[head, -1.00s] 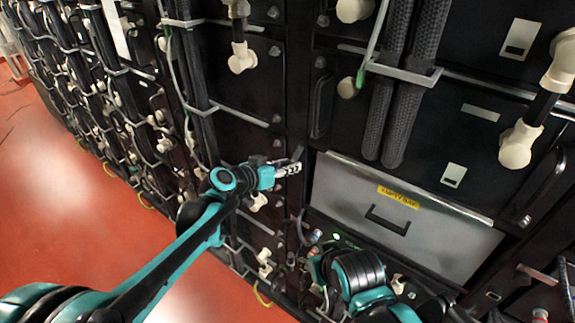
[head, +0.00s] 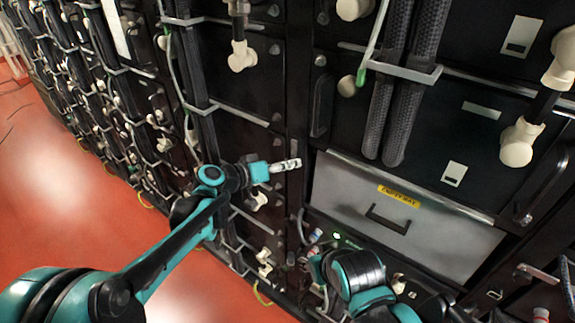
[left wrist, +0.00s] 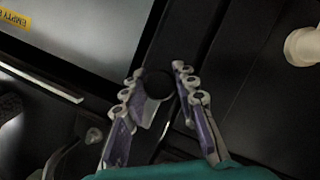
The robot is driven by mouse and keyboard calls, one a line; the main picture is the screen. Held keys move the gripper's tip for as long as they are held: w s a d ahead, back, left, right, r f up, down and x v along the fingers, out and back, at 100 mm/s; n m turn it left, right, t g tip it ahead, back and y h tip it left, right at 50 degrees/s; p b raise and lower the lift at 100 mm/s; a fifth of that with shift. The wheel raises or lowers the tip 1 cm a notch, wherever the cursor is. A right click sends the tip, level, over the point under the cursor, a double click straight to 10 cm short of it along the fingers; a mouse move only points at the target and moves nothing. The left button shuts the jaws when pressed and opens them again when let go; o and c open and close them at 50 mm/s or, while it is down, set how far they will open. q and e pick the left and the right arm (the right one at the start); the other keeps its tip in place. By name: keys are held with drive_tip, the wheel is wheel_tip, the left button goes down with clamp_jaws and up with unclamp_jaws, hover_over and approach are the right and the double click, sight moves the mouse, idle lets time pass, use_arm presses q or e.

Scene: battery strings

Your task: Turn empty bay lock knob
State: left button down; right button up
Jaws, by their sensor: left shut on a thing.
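The empty bay has a grey metal front panel (head: 340,190) with a yellow label (head: 398,195) and a black handle (head: 387,219). Its panel edge also shows in the left wrist view (left wrist: 75,45). My left gripper (head: 295,163) is at the dark frame post just left of the panel's upper left corner. In the left wrist view the fingers (left wrist: 157,88) close around the round black lock knob (left wrist: 158,82), one on each side. The fingers hide the knob in the head view. Parts of my right arm show low in the head view, but its gripper does not.
Black battery modules with cream connectors (head: 518,142) and thick braided cables (head: 400,110) surround the bay. A vertical black handle (head: 321,105) stands above the left gripper. Racks with cables line the left side. Red floor (head: 60,180) is open at lower left.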

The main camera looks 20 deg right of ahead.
use_arm(q)
drive_tip(key=c, duration=1.2)
unclamp_jaws()
drive_tip(key=v, duration=1.2)
